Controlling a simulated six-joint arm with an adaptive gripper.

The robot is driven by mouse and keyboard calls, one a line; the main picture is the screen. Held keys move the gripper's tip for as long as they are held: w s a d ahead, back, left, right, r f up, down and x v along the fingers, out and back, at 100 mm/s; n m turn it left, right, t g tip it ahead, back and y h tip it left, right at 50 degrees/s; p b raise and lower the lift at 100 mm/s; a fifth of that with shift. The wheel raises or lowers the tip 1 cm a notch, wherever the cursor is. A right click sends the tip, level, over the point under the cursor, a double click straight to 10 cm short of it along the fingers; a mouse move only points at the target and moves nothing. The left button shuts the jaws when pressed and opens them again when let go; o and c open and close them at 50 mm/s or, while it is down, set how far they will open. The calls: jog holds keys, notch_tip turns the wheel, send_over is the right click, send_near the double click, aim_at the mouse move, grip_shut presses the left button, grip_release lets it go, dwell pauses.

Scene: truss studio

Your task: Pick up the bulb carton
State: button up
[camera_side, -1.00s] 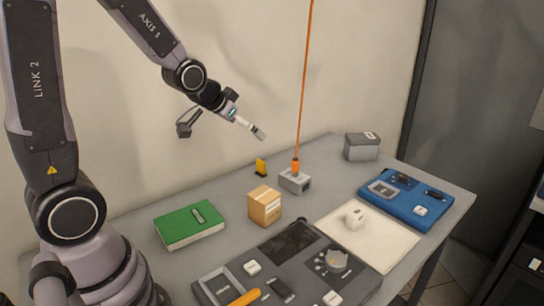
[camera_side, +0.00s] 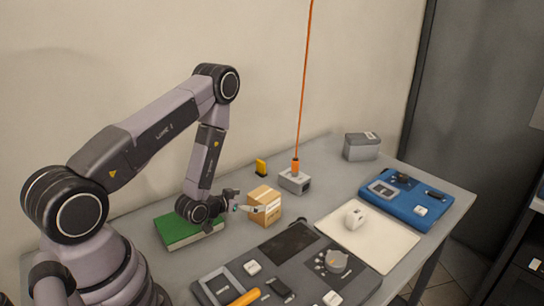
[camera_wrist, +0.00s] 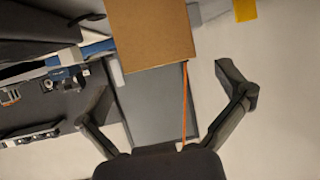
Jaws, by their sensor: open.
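The bulb carton appears to be the small brown cardboard box (camera_side: 265,194) with a white label, standing upright on the grey table (camera_side: 330,183). In the wrist view the carton (camera_wrist: 150,35) fills the top middle, cut off by the frame edge. My gripper (camera_wrist: 165,84) is open there, its fingers spread wider than the carton, with nothing held. I cannot tell whether a finger touches the carton.
A green book (camera_side: 170,231) lies under my wrist. A grey block (camera_side: 294,182) with an orange cord (camera_side: 302,90) rising from it stands behind the carton, near a yellow item (camera_side: 261,167). A dark tray (camera_side: 305,262) with small parts lies in front. A white sheet (camera_side: 385,242) is to the right.

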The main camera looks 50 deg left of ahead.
aim_at(259, 197)
jog(key=x, duration=0.6)
jog(key=c, duration=1.1)
jog(key=shift+c, duration=0.2)
jog(key=shift+r, duration=0.15)
